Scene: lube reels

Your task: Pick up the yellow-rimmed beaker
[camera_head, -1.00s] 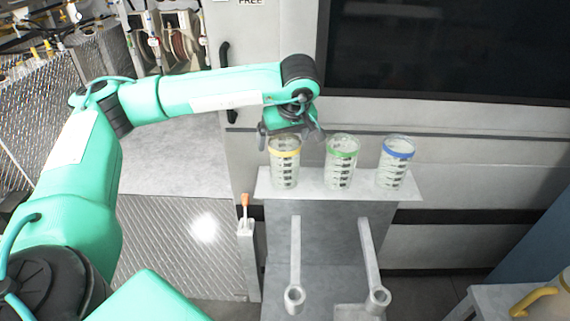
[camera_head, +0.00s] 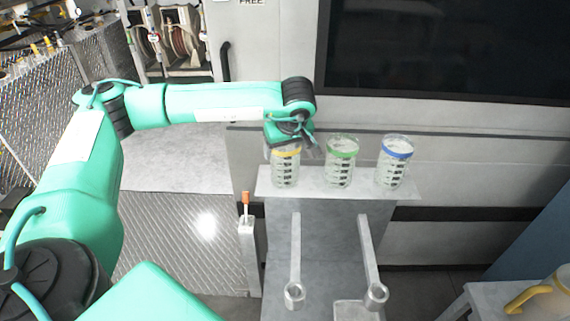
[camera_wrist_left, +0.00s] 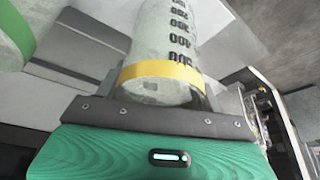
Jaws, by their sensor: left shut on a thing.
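The yellow-rimmed beaker (camera_head: 285,172) stands upright at the left end of the small metal shelf in the head view. My left gripper (camera_head: 287,150) is over its top and shut on its rim area. In the left wrist view the yellow band (camera_wrist_left: 163,73) of the beaker sits between the two fingers, close to the palm. The beaker's base appears to be still at shelf height. My right gripper is not in view.
A green-rimmed beaker (camera_head: 340,168) stands close to the right of the yellow one, and a blue-rimmed beaker (camera_head: 394,166) farther right. All share the metal shelf (camera_head: 315,190). A grey cabinet wall is behind. A yellow-handled jug (camera_head: 545,298) is at the lower right.

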